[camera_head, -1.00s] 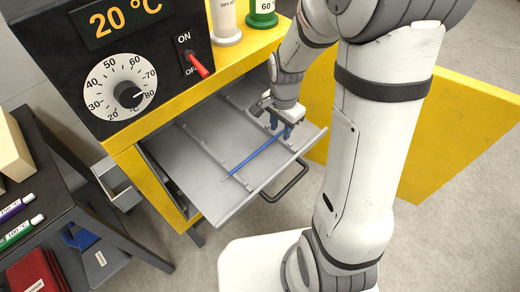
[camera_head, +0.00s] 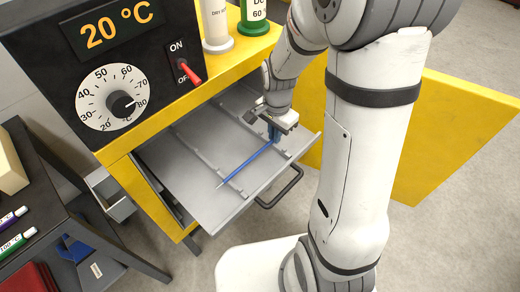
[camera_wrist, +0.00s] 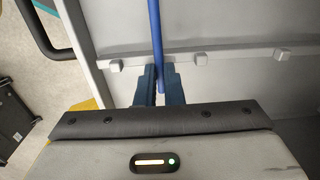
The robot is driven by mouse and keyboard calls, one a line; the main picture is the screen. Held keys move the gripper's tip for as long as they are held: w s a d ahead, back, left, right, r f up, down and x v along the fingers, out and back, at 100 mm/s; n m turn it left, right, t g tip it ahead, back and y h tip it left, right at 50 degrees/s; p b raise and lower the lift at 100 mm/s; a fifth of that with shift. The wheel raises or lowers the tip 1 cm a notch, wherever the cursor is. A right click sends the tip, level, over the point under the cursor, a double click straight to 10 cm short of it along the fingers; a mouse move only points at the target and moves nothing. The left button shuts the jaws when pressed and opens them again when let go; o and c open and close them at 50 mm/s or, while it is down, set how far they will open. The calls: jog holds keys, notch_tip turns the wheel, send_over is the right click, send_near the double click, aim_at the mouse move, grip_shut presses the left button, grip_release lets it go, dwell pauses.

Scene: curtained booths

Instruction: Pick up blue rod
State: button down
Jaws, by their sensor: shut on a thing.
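The blue rod (camera_head: 247,164) lies over the grey metal drawer tray (camera_head: 205,192), which is pulled out of the yellow cabinet. My gripper (camera_head: 274,134) is at the rod's upper right end, over the right part of the tray. In the wrist view, my two dark blue fingers (camera_wrist: 160,86) are shut on the blue rod (camera_wrist: 156,35), one on each side of it near its end. I cannot tell whether the rod is clear of the tray.
The yellow cabinet (camera_head: 127,192) carries a black panel with a dial (camera_head: 112,97) and a red switch. Two bottles stand on top. The tray's dark handle (camera_head: 283,190) juts out in front. A yellow door (camera_head: 440,130) stands open at right. A dark shelf cart is at left.

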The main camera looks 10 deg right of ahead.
notch_tip(320, 180, up, 18)
jog(key=p, duration=0.9)
jog(key=shift+r, duration=0.15)
dwell(0.7)
